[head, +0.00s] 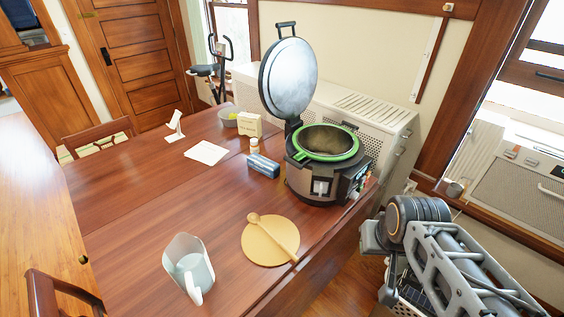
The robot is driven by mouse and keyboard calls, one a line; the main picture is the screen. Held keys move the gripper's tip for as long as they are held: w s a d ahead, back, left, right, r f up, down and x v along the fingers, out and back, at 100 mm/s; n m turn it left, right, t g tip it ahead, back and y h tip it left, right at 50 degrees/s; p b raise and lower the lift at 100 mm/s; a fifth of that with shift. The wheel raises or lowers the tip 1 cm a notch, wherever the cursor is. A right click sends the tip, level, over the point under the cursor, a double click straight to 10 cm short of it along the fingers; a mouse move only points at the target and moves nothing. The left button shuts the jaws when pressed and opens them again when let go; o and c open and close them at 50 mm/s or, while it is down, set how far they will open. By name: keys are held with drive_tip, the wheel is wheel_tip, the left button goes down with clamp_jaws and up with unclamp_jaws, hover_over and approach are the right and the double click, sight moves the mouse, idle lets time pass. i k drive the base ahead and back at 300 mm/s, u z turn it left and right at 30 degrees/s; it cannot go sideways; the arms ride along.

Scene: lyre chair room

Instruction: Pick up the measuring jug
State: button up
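The measuring jug (189,268) is pale and translucent and stands upright near the front edge of the wooden table (150,215). Its handle faces the front right and its spout rises at the back left. Nothing touches it. My arm (450,255) is folded at the lower right, beyond the table's right edge and well away from the jug. My gripper's fingers cannot be made out clearly there, so I cannot tell whether they are open or shut.
A round wooden board (262,254) with a wooden spoon (268,229) lies right of the jug. A cooker (318,175) with its lid raised stands behind the board. A blue box (263,166) and white paper (206,152) lie farther back. The table left of the jug is clear.

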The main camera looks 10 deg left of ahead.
sight(186, 260)
drive_tip(key=u, duration=0.65)
drive_tip(key=k, duration=0.4)
drive_tip(key=u, duration=1)
drive_tip(key=i, duration=0.5)
drive_tip(key=k, duration=0.5)
drive_tip(key=z, duration=1.85)
drive_tip(key=i, duration=0.65)
drive_tip(key=u, duration=1.8)
